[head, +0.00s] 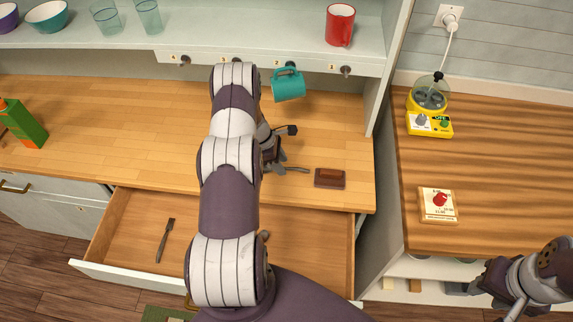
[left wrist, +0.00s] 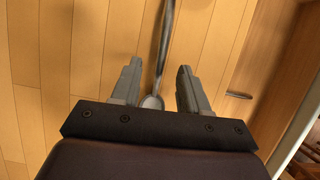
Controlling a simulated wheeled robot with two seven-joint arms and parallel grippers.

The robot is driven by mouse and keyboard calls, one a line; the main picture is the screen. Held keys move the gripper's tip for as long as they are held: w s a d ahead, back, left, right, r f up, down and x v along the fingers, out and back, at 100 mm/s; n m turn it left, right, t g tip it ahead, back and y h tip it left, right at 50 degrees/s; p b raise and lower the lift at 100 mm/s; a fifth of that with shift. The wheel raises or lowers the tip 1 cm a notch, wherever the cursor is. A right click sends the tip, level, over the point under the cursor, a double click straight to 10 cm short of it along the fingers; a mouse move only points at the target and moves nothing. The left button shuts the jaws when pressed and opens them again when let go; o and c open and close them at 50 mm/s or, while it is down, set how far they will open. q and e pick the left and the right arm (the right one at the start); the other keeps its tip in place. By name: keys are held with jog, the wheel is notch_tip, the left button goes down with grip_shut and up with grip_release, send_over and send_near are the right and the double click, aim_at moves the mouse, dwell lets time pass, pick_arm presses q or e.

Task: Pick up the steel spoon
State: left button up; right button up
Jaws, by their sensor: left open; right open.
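The steel spoon (head: 298,170) lies on the wooden counter, with only part of its handle showing in the head view. In the left wrist view, the spoon (left wrist: 166,45) runs between the two fingers, its bowl close to the palm and its handle passing out at the top. My left gripper (head: 287,150) is open above the counter at the spoon; it also shows in the left wrist view (left wrist: 160,67). Its fingers stand either side of the spoon, with gaps showing. My right gripper (head: 480,279) is open and empty at the lower right, away from the spoon.
A brown block (head: 330,178) lies just right of the spoon. A teal mug (head: 288,86) hangs under the shelf. The open drawer (head: 120,225) below holds a dark utensil (head: 165,241).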

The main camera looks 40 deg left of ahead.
pick_arm(q)
jog(key=shift+d+f, duration=0.25)
jog(key=shift+f, duration=0.5)
jog(key=shift+w+f, duration=0.15)
jog(key=shift+f, duration=0.05)
grip_shut()
jog(key=shift+r, duration=0.1)
pick_arm(e)
jog(key=shift+r, duration=0.3)
jog(key=shift+a, duration=0.1)
